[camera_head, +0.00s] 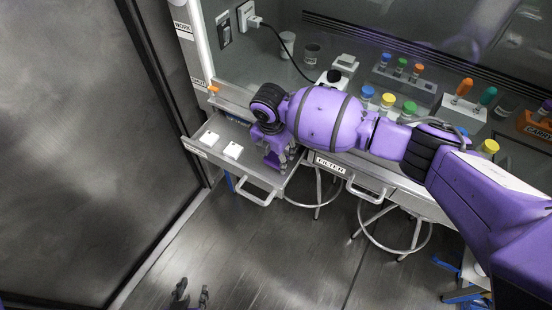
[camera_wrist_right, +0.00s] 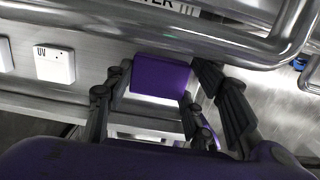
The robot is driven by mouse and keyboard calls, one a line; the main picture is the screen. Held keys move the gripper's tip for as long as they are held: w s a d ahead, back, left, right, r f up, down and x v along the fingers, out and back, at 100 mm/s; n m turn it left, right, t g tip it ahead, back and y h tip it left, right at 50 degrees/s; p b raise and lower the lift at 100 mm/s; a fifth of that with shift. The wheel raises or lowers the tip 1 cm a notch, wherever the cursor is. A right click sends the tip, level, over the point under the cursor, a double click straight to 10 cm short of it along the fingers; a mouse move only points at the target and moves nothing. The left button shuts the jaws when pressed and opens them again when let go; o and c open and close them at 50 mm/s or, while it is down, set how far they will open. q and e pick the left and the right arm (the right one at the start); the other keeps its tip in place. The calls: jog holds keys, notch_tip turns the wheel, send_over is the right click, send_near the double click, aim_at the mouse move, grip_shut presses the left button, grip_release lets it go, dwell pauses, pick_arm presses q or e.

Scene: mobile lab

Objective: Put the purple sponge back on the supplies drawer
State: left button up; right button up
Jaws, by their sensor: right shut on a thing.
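The purple sponge (camera_wrist_right: 160,75) sits between the fingers of my right gripper (camera_wrist_right: 158,88) in the right wrist view, and the gripper is shut on it. In the head view my right arm reaches in from the right, with its gripper (camera_head: 277,158) low over the right part of an open drawer (camera_head: 213,160). I cannot tell whether the sponge touches the drawer floor. Two white boxes (camera_head: 232,151) lie in the left part of the drawer; one marked UV (camera_wrist_right: 54,65) shows in the wrist view. My left gripper (camera_head: 192,294) is open and empty above the floor.
A closed drawer labelled FILTER (camera_head: 331,164) is to the right of the open one. Stools (camera_head: 318,196) stand below. The bench above holds racks of coloured-cap vials (camera_head: 388,103) and small jars. The floor (camera_head: 250,240) in front is clear.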

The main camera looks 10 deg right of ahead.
aim_at(274, 162)
notch_tip(274, 162, down, 2)
jog(key=shift+s+f, duration=0.1)
jog(key=shift+f, duration=0.15)
jog(key=shift+r, duration=0.1)
jog(key=o, duration=0.7)
jog(key=shift+o, duration=0.2)
notch_tip(274, 162, up, 12)
jog(key=s+p, duration=0.1)
jog(key=shift+s+a, duration=0.15)
jog(key=shift+a, duration=0.3)
